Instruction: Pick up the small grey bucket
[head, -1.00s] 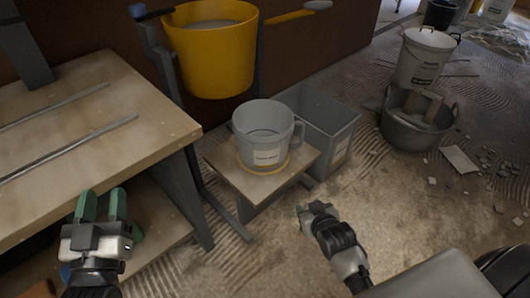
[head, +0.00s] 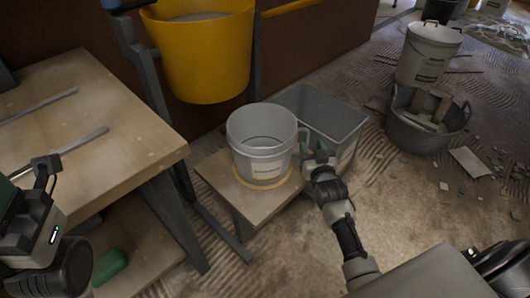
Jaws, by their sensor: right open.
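The small grey bucket (head: 262,142) stands upright on a low wooden stool (head: 225,188). It has a pale label on its front and a handle on its right side.
A grey rectangular tub (head: 340,122) stands right behind the bucket. A yellow bucket (head: 200,55) hangs on a stand above and behind. The workbench (head: 105,125) fills the left. A white bucket (head: 428,55) and metal basin (head: 420,130) are at the right, with rubble nearby.

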